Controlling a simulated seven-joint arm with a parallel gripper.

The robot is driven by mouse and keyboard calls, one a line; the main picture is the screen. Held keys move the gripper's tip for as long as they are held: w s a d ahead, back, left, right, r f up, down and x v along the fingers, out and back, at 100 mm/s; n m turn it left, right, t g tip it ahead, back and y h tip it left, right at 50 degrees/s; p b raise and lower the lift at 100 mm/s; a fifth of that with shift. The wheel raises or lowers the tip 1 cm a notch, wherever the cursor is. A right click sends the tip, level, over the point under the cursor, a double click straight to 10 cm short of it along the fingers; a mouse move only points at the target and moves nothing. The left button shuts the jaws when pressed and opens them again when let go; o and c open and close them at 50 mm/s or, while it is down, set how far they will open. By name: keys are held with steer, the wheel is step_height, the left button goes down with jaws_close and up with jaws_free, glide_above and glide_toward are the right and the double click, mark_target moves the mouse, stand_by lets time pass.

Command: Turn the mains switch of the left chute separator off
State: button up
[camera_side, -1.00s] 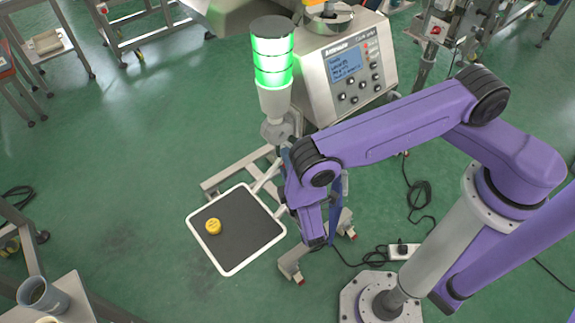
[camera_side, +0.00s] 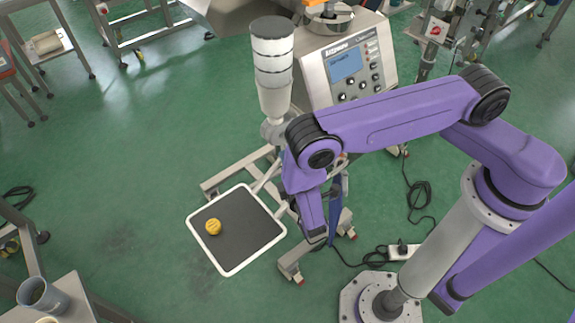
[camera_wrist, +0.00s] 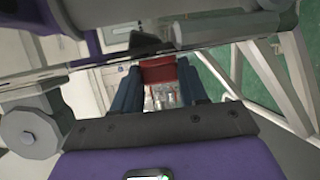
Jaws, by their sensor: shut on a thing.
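The separator's control panel (camera_side: 372,75) stands at the top centre of the side view, with a dim screen (camera_side: 345,64) and several buttons. My gripper (camera_wrist: 160,80) shows blue fingers in the wrist view, on either side of a red part (camera_wrist: 158,74), apparently the mains switch's handle. The fingers are shut on it. In the side view, my gripper (camera_side: 335,215) is below the panel, mostly behind my purple wrist, and the switch is hidden there.
The machine's metal frame (camera_side: 225,177) and castors stand close to my gripper. A power strip (camera_side: 403,252) and cables lie on the green floor.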

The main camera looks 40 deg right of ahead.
steer(key=g, duration=0.1)
steer(key=n+g, duration=0.1)
steer(key=g, duration=0.1)
steer(key=g+y, duration=0.1)
steer(key=shift+w+r+n+g, duration=0.1)
steer(key=shift+r+n+g, duration=0.2)
steer(key=shift+r+g, duration=0.1)
steer(key=shift+f, duration=0.1)
stand_by(0.4)
steer(key=o, duration=1.1)
steer(key=shift+c, duration=0.2)
steer(key=v, duration=1.7)
steer(key=shift+r, duration=0.4)
steer(key=shift+a, duration=0.1)
